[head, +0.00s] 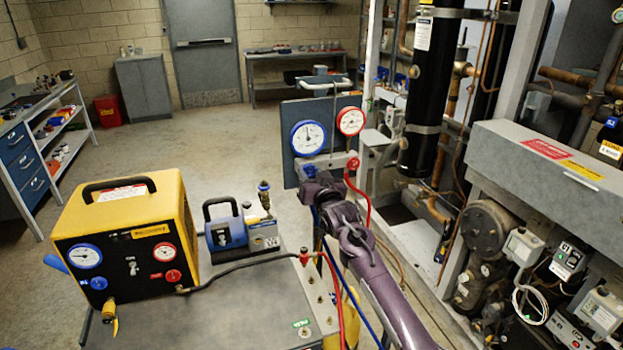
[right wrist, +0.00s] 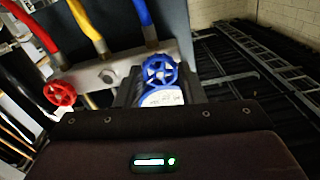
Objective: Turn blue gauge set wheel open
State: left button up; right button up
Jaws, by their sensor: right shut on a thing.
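The gauge set hangs on a dark board (head: 291,112), with a blue-rimmed gauge (head: 308,138) and a red-rimmed gauge (head: 350,121) above a pale manifold (right wrist: 92,72). The blue wheel (right wrist: 159,69) shows in the right wrist view, right at the front of my right gripper. My right gripper (head: 318,188) is at the manifold's lower left in the head view, shut on the blue wheel and covering most of it there. The red wheel (right wrist: 60,92) is to the left in the wrist view and free; it also shows in the head view (head: 353,163). My left gripper is not in view.
Red (head: 362,200), blue and yellow hoses run close to my right arm. A yellow recovery machine (head: 120,225) and a small blue pump (head: 228,233) stand on the cart top (head: 240,310) at left. The compressor rack (head: 540,170) bounds the right side.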

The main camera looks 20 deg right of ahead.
jog(key=n, duration=0.3)
jog(key=n+b, duration=0.1)
jog(key=n, duration=0.2)
jog(key=shift+f+n+b, duration=0.2)
jog(key=shift+n+b, duration=0.1)
jog(key=n+b, duration=0.1)
jog(key=n, duration=0.3)
jog(key=shift+r+n, duration=0.1)
jog(key=shift+n, duration=0.2)
jog(key=o, duration=1)
